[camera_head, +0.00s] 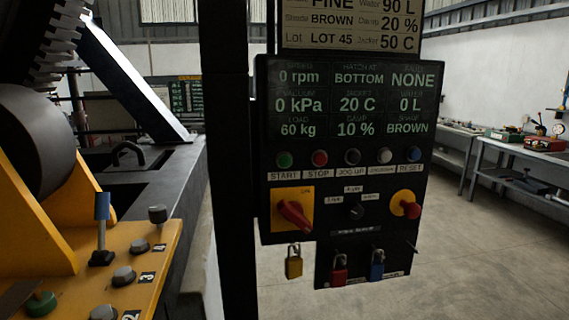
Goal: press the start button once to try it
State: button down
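The green start button (284,160) is at the left end of the button row on the black control panel (265,110), above a START label. To its right is the red stop button (320,158), then a dark button (352,157) whose label seems to read JOG-UP, a pale button (384,156) and a blue button (412,154). The display (352,100) reads 0 rpm, hatch BOTTOM, NONE, 0 kPa, 20 C, 0 L, 60 kg, 10 % and BROWN. My gripper is not in view.
Below the buttons are a red rotary switch (294,214) on a yellow plate, a selector (354,212) and a red mushroom knob (411,209). Yellow (293,266), red (339,274) and blue (376,270) padlocks hang underneath. Machinery (90,255) fills the left; open floor (470,260) lies right.

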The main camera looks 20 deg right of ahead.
aim_at(284, 161)
jog(key=l+u, duration=0.25)
jog(key=u, duration=0.15)
jog(key=l+u, duration=0.2)
jog(key=u, duration=0.25)
jog(key=l+u, duration=0.25)
jog(key=u, duration=0.15)
